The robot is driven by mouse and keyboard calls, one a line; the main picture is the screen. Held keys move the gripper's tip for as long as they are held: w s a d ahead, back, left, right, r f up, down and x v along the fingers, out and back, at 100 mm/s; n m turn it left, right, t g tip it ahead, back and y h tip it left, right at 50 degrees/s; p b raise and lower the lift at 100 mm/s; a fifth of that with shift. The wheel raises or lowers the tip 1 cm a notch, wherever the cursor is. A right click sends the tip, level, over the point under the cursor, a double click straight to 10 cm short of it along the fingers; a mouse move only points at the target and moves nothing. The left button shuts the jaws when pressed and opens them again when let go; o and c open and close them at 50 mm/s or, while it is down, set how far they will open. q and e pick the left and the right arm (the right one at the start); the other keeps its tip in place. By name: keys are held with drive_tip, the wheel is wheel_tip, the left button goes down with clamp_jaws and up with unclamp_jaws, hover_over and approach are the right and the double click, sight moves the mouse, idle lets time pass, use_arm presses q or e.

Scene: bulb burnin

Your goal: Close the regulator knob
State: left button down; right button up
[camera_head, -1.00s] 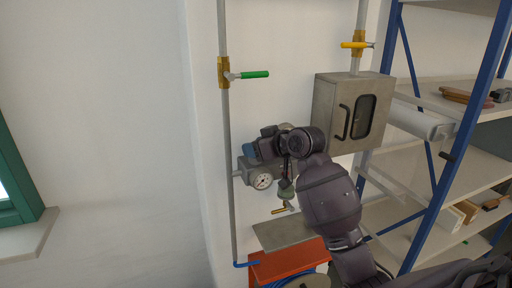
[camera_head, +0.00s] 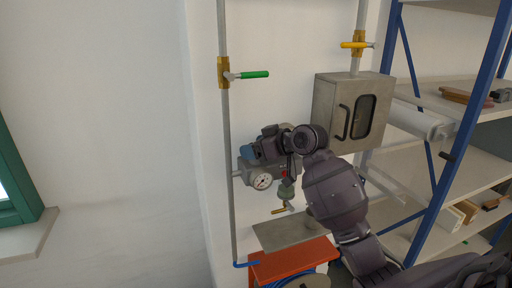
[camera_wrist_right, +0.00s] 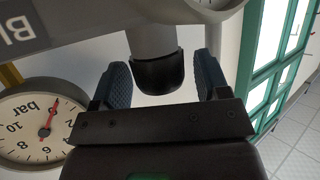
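The grey regulator (camera_head: 246,168) is mounted on the wall pipe, with a round white gauge (camera_head: 262,181) on its front. My right gripper (camera_head: 249,151), with blue finger pads, is at the top of the regulator and hides its knob in the head view. In the right wrist view, a dark cylindrical knob (camera_wrist_right: 158,74) sits between the two blue fingers of the gripper (camera_wrist_right: 168,84). The fingers are apart, with a gap on each side of the knob. The gauge (camera_wrist_right: 30,125) shows at the lower left there. My left gripper is out of view.
A green-handled valve (camera_head: 254,74) is on the pipe above and a yellow-handled valve (camera_head: 355,45) is at upper right. A grey wall box (camera_head: 328,112) is close to my right arm. A blue-framed shelf (camera_head: 437,205) stands at right.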

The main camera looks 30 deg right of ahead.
drive_tip(key=shift+s, duration=0.15)
drive_tip(key=b+v, duration=0.1)
drive_tip(key=v, duration=0.9)
drive_tip(key=shift+s+d+r+b, duration=0.15)
drive_tip(key=shift+s+r+b, duration=0.05)
drive_tip(key=shift+s+b, duration=0.1)
drive_tip(key=shift+f, duration=0.1)
